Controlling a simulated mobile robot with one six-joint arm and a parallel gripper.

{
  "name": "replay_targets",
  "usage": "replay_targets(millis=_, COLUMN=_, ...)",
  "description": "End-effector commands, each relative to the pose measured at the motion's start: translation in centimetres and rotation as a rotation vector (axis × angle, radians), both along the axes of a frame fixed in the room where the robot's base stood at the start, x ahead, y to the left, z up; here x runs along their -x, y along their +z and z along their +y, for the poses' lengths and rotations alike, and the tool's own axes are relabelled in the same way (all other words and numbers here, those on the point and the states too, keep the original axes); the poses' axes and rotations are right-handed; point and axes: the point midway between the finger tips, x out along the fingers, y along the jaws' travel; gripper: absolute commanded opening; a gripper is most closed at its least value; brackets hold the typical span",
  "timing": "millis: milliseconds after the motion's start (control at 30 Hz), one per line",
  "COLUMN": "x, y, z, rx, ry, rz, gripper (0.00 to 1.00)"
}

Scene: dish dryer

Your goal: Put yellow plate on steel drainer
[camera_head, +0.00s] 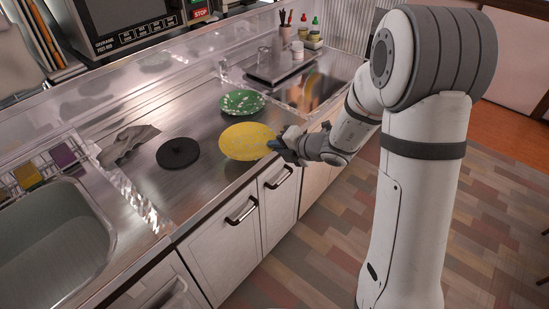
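The yellow plate (246,141) is over the metal counter near its front edge, in the middle of the view. My gripper (276,144), with bluish fingertips, reaches in from the right and meets the plate's right rim. The fingers are too small to show whether they are closed on the rim. I cannot tell whether the plate rests on the counter or is slightly raised. A wire rack (42,168) stands beside the sink at the left, with yellow and purple items on it; it may be the steel drainer.
A green patterned plate (242,102) lies just behind the yellow one. A black round disc (178,153) and a grey crumpled cloth (128,143) lie to the left. The sink (50,245) is at lower left. Bottles and a utensil cup (285,33) stand on a tray at the back.

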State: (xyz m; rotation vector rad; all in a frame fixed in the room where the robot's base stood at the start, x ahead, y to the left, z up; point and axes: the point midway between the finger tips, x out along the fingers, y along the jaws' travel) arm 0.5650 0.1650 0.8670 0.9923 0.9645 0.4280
Motion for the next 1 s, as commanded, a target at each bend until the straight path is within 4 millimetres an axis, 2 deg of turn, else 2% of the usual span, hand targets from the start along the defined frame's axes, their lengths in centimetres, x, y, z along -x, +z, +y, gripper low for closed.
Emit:
replay_targets(millis=300, x=0.0, y=-3.8, z=0.0, rx=-0.001, ry=0.000, rz=0.002, gripper=0.00)
replay_targets(millis=667, x=0.0, y=-4.1, z=0.1, rx=-0.002, ry=0.000, rz=-0.001, gripper=0.00)
replay_targets(millis=700, x=0.0, y=-4.0, z=0.1, rx=0.000, ry=0.000, rz=0.000, gripper=0.08)
replay_targets(millis=900, x=0.0, y=-4.0, z=0.1, rx=0.000, ry=0.000, rz=0.000, gripper=0.25)
replay_targets(millis=1000, x=0.0, y=-4.0, z=0.1, rx=0.000, ry=0.002, rz=-0.001, gripper=0.27)
